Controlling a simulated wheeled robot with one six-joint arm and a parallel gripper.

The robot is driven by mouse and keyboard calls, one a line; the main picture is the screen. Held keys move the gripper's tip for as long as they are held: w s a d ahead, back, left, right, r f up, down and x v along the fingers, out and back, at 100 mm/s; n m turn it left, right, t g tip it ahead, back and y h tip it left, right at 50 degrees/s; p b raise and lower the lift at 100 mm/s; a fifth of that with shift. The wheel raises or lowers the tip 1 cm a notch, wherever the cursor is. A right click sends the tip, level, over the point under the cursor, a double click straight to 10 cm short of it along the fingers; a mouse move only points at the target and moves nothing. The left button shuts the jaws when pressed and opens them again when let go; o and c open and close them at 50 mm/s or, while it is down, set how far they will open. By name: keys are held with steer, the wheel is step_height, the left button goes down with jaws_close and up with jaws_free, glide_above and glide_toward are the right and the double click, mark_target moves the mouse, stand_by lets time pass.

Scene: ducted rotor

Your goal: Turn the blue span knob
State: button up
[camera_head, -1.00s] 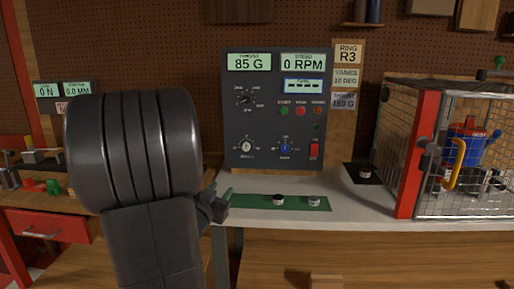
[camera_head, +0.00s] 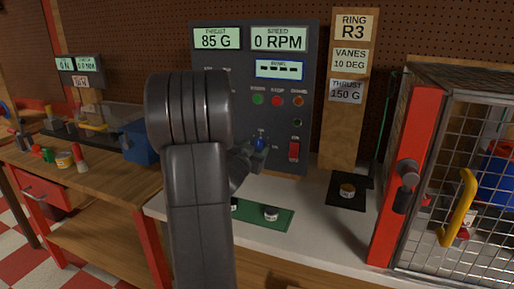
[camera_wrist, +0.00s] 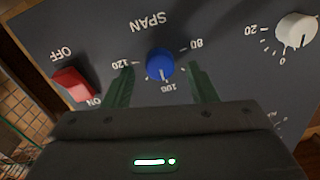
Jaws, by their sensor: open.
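The blue span knob (camera_wrist: 160,65) sits on the dark control panel under the word SPAN, with marks 80, 100 and 120 around it. The wrist view is turned upside down, and the knob's white line points near 100. My gripper (camera_wrist: 162,84) is open, with one green finger on each side of the knob and a gap to each. I cannot tell whether the fingertips reach the panel. In the head view the blue knob (camera_head: 260,142) shows beside my wrist, and my arm hides part of the panel.
A red OFF/ON switch (camera_wrist: 74,84) and a white knob (camera_wrist: 296,30) flank the span knob. The panel displays (camera_head: 216,39) read 85 G and 0 RPM. A green mat (camera_head: 284,219) lies below. A mesh cage (camera_head: 462,100) with a red post stands right.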

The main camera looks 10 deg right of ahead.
steer(key=shift+w+d, duration=0.35)
steer(key=shift+w, duration=0.2)
steer(key=c, duration=1)
